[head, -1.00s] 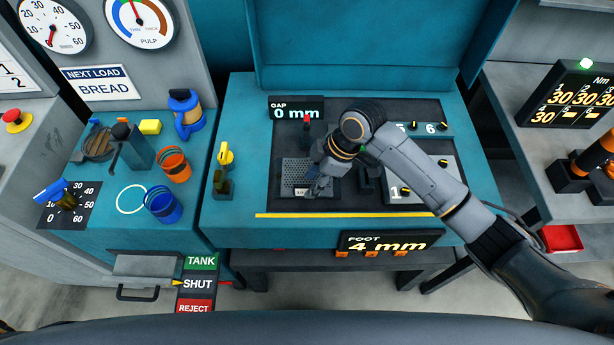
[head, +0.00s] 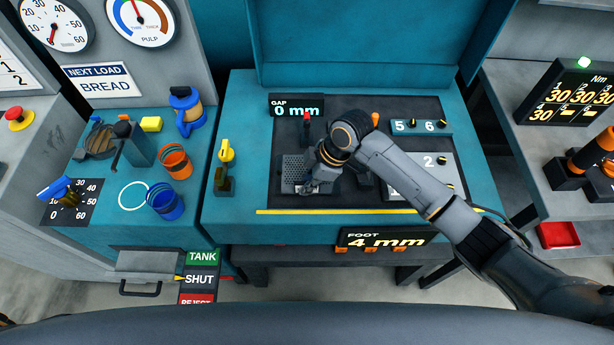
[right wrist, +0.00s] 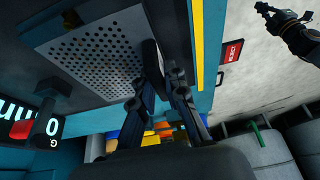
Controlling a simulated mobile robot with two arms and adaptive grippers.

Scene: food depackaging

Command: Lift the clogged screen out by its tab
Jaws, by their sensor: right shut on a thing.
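The screen (head: 292,167) is a grey perforated plate in the dark recess of the teal bench. In the right wrist view the screen (right wrist: 95,50) shows large, with many round holes. My right gripper (head: 304,187) is at the near edge of the screen, pointing down. In the wrist view its fingers (right wrist: 165,78) are closed about a dark upright piece, the tab (right wrist: 153,57), beside the plate's edge. The plate looks flat in its recess; I cannot tell any lift. A dark gripper (right wrist: 288,22), apparently my left, hangs over the floor; its jaws are unclear.
A red-topped post (head: 306,125) stands behind the screen. Numbered panels (head: 422,127) lie to the right. A yellow-handled valve (head: 225,165) stands left. Blue (head: 165,203) and orange (head: 176,162) cups are farther left. A yellow line (head: 350,211) marks the bench front.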

